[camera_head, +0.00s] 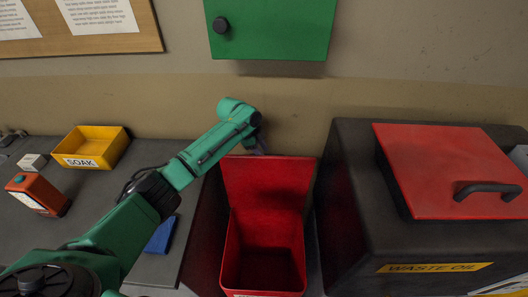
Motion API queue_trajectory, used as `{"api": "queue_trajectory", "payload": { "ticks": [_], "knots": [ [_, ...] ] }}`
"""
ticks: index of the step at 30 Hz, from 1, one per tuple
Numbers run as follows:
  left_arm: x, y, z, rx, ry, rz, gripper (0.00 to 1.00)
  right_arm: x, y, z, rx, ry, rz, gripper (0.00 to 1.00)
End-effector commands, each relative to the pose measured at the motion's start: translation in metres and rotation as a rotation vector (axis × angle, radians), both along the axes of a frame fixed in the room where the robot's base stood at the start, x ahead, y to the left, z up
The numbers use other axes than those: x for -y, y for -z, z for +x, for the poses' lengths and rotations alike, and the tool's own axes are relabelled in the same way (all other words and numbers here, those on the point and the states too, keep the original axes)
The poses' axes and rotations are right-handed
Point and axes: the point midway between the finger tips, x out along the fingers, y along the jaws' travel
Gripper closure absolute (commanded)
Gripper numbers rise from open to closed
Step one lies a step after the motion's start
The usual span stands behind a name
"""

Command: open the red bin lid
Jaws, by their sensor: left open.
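The red bin (226,262) stands on the floor in the middle of the camera_head view, between the bench and the dark box. Its red lid (270,182) stands raised at the back, near the wall, and the bin's interior shows below it. My left arm reaches in from the left. My left gripper (259,146) is at the upper left edge of the raised lid; it is small and dark, and I cannot tell whether it touches the lid. It holds nothing that I can see. My right gripper is not in view.
A dark box (345,230) labelled WASTE OIL, with its own red lid (445,170) and black handle, stands at right. The grey bench at left holds a yellow SOAK tray (92,148), an orange container (38,195) and a blue item (160,236). A green cabinet (270,28) hangs above.

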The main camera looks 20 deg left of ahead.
Motion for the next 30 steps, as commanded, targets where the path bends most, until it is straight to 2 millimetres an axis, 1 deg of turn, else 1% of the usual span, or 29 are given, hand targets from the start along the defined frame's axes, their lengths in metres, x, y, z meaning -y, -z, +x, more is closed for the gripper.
{"api": "queue_trajectory", "payload": {
  "ticks": [1,21,22,23,27,30],
  "knots": [
    [-0.002,-0.012,-0.001,-0.001,-0.001,0.001,0.53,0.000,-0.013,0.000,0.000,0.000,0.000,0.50],
    [-0.036,-0.107,-0.029,-0.005,-0.001,0.001,0.53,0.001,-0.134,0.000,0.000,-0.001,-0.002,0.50],
    [-0.037,-0.110,-0.030,-0.004,0.000,0.001,0.53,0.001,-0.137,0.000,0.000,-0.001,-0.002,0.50],
    [-0.039,-0.111,-0.031,-0.003,0.000,0.000,0.53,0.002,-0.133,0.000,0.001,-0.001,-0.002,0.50],
    [-0.044,-0.122,-0.035,-0.005,0.001,0.001,0.53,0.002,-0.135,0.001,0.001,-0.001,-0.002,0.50],
    [-0.046,-0.124,-0.036,-0.004,0.001,0.001,0.53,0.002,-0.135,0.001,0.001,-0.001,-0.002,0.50]
  ]
}}
